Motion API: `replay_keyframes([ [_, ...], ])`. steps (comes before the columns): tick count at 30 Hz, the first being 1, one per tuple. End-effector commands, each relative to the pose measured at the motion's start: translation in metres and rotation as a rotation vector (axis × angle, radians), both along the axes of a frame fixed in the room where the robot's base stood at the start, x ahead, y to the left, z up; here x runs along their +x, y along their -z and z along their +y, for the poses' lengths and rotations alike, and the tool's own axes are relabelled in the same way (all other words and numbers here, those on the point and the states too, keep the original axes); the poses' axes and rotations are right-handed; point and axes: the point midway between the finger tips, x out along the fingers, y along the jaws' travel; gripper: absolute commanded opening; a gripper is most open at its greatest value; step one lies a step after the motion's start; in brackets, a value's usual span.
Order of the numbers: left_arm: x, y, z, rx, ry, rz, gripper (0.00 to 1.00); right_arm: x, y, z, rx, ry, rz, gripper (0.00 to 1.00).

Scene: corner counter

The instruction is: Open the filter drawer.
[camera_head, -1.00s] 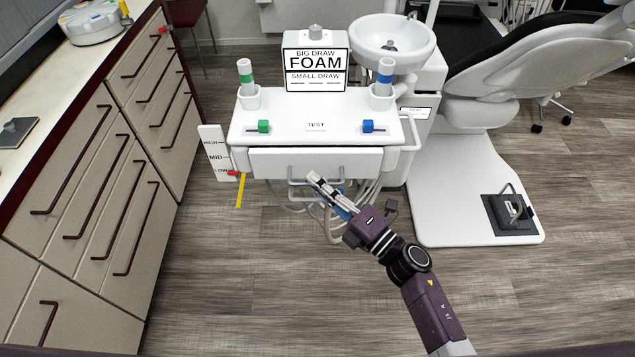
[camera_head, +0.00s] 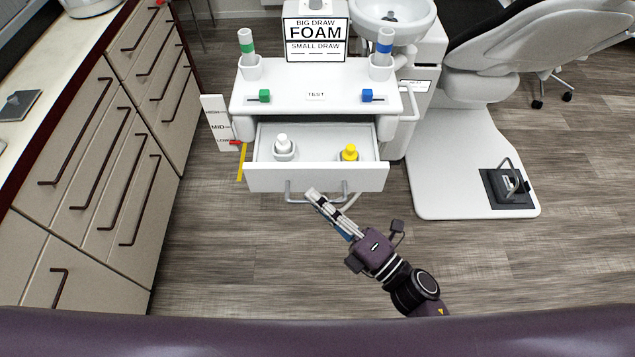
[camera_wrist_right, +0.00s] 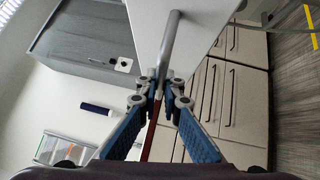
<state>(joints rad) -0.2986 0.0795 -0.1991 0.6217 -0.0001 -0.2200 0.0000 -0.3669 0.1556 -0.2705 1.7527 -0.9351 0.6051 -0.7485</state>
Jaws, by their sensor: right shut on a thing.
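The white filter drawer (camera_head: 316,178) is pulled out from the front of the white unit below the "FOAM" sign. Inside it stand a white bottle (camera_head: 283,146) on the left and a yellow-topped bottle (camera_head: 349,153) on the right. A grey bar handle (camera_head: 300,193) runs along the drawer's front. My right gripper (camera_head: 314,194) is at the handle's middle. In the right wrist view my right gripper (camera_wrist_right: 161,88) is shut around the bar handle (camera_wrist_right: 170,42), with the white drawer front (camera_wrist_right: 200,25) just beyond. My left gripper is not in view.
The unit's top (camera_head: 315,104) carries a green slider (camera_head: 265,96), a blue slider (camera_head: 367,95) and two capped tubes. A level scale (camera_head: 217,120) stands at its left side. Beige cabinets (camera_head: 95,165) line the left. A dental chair base (camera_head: 450,190) with a pedal (camera_head: 508,187) lies right. Floor in front is free.

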Motion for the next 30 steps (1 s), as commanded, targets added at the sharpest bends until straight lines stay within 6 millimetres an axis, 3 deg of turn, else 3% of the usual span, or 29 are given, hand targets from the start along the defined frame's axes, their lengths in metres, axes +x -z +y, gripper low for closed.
replay_keyframes([
  [9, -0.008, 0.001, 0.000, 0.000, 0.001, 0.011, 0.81, -0.001, 0.000, 0.000, -0.002, 0.000, -0.002, 0.00],
  [10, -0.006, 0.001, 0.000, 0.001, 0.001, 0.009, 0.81, -0.001, 0.000, 0.000, -0.003, 0.002, -0.001, 0.07],
  [15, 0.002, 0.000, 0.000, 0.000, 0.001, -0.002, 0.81, -0.001, 0.000, 0.000, -0.001, 0.001, -0.001, 0.24],
  [25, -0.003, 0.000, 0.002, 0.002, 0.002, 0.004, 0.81, -0.003, 0.000, -0.003, -0.001, 0.001, -0.001, 0.24],
  [30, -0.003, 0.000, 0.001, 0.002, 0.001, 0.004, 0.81, -0.020, 0.004, -0.019, -0.002, 0.000, 0.002, 0.24],
])
